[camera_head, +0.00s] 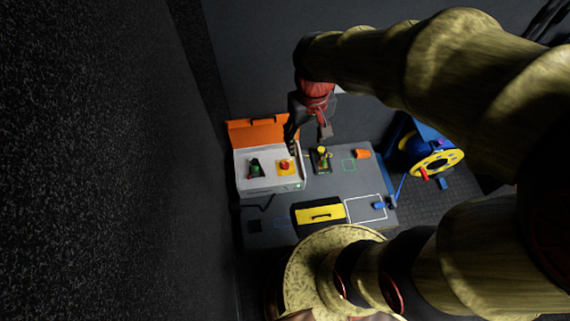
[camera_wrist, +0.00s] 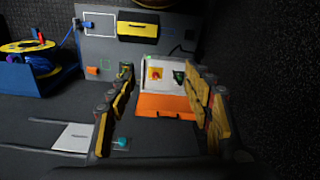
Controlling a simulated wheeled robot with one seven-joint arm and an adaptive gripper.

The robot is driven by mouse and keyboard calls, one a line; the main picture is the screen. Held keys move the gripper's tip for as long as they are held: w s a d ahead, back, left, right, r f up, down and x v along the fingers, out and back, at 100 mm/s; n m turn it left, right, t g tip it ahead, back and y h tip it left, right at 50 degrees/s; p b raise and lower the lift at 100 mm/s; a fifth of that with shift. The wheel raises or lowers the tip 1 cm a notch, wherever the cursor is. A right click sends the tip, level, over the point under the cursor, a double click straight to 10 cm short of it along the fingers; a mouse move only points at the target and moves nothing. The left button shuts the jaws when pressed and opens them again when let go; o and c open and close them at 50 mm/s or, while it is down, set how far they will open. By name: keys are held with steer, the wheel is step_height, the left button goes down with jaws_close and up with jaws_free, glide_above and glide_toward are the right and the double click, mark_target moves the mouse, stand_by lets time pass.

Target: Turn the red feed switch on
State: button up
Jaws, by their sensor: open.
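The red switch (camera_head: 285,166) is a red knob on a yellow plate, on the right part of the top of a white box (camera_head: 270,186). A dark switch with green (camera_head: 254,168) sits to its left. In the wrist view the red switch (camera_wrist: 156,74) shows between my fingers, with the green one (camera_wrist: 179,77) to its right. The box's orange lid (camera_head: 263,132) stands open at the back. My gripper (camera_head: 308,142) is open and empty, above the table behind the box's right side. In the wrist view my gripper (camera_wrist: 160,72) has its fingers spread wide. The knob's exact position is too small to tell.
The grey table (camera_head: 325,184) carries a small green-and-yellow item (camera_head: 322,159), an orange piece (camera_head: 362,154), a yellow handled panel (camera_head: 320,215) and a blue connector (camera_head: 379,205). A blue-and-yellow cable reel (camera_head: 436,163) stands to the right. A dark wall is at left.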

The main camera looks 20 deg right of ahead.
steer(key=w+d+f+g, duration=0.1)
steer(key=w+f+g, duration=0.1)
steer(key=w+f, duration=0.75)
steer(key=n+t, duration=0.1)
steer(key=n, duration=1.1)
glide_above(285, 164)
steer(key=s, duration=0.2)
steer(key=f, duration=5)
steer(key=shift+w+a+f, duration=0.1)
steer(key=shift+w+f, duration=0.15)
steer(key=shift+w+n+t, duration=0.3)
steer(key=shift+w+n, duration=0.35)
steer(key=shift+n, duration=0.45)
steer(key=shift+f+b, duration=1.55)
steer(key=shift+f, duration=2.3)
steer(key=shift+c, duration=1.2)
steer(key=c, duration=0.9)
